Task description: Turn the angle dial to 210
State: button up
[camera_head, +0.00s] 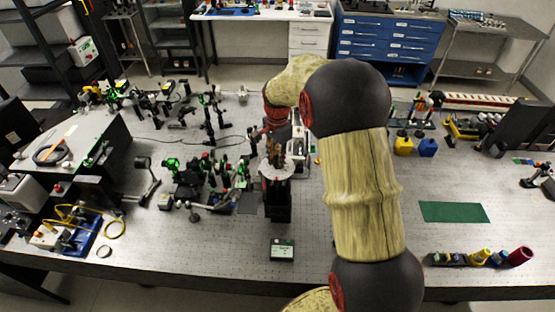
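A round pale disc (269,170), which looks like the angle dial, sits on top of a dark upright stand (278,208) near the middle of the bench. Its markings are too small to read. A small dark box with a light screen (282,251) stands in front of it near the bench's front edge; its reading cannot be made out. My arm reaches over from the right and bends down behind the stand. My gripper (274,150) is small in the view, at or just above the disc. Whether it touches the disc, and whether its fingers are open or shut, I cannot tell.
Optical mounts (205,178) crowd the bench left of the stand. A green mat (454,212) lies at the right. The bench in front of the stand is mostly clear.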

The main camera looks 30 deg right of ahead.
jog(key=o, duration=0.4)
notch_tip(320, 180, up, 12)
dwell(0.7)
dwell(0.5)
jog(key=s+a+f+n+t+b, duration=0.2)
jog(key=s+a+f+n+b, duration=0.2)
jog(key=s, duration=0.5)
jog(key=s+a+f+n+t+b, duration=0.1)
jog(key=s+a+f+n+b, duration=0.3)
jog(key=s+b, duration=0.5)
jog(key=s+a+f+n+t+b, duration=0.2)
jog(key=s+a+f+n+b, duration=0.2)
jog(key=s+a+n+b, duration=0.2)
jog(key=shift+s+a+n+t, duration=0.15)
jog(key=shift+s+a+n, duration=0.4)
jog(key=shift+s, duration=0.4)
jog(key=shift+s+a+n+t, duration=0.15)
jog(key=shift+s+a+n, duration=0.2)
jog(key=shift+s+a, duration=0.5)
